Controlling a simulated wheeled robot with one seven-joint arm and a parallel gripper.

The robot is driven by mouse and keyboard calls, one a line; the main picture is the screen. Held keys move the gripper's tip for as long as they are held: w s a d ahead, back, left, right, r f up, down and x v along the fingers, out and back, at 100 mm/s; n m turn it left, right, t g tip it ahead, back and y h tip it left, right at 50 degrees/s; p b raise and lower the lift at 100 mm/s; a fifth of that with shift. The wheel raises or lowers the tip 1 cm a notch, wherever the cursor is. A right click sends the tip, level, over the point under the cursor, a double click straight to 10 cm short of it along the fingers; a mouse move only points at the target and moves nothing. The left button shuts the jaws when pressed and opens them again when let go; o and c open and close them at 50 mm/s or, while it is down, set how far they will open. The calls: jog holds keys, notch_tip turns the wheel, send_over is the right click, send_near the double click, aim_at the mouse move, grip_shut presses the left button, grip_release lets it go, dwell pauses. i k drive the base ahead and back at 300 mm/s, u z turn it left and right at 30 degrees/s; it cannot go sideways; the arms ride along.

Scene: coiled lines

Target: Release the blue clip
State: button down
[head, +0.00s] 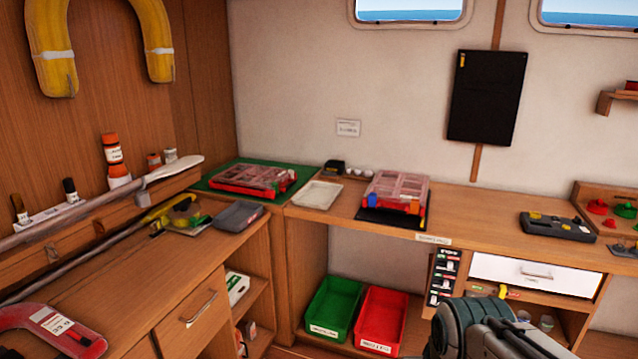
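Two red organizer cases with clear compartment lids are in the head view. One case (252,180) lies on a green mat (217,168) in the corner. Part of my arm shows at the bottom right, low in front of the counter. My gripper's fingers are not in view.
A pale tray (318,194) sits between the cases. A grey box (238,216) and long poles lie on the left bench. A dark device (557,227) is on the right counter. Green (335,308) and red (382,320) bins stand below. Counter between right case and device is clear.

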aim_at(372, 202)
jog(key=u, duration=0.55)
jog(key=i, duration=2)
jog(key=z, duration=1.05)
jog(key=i, duration=0.3)
jog(key=z, duration=0.15)
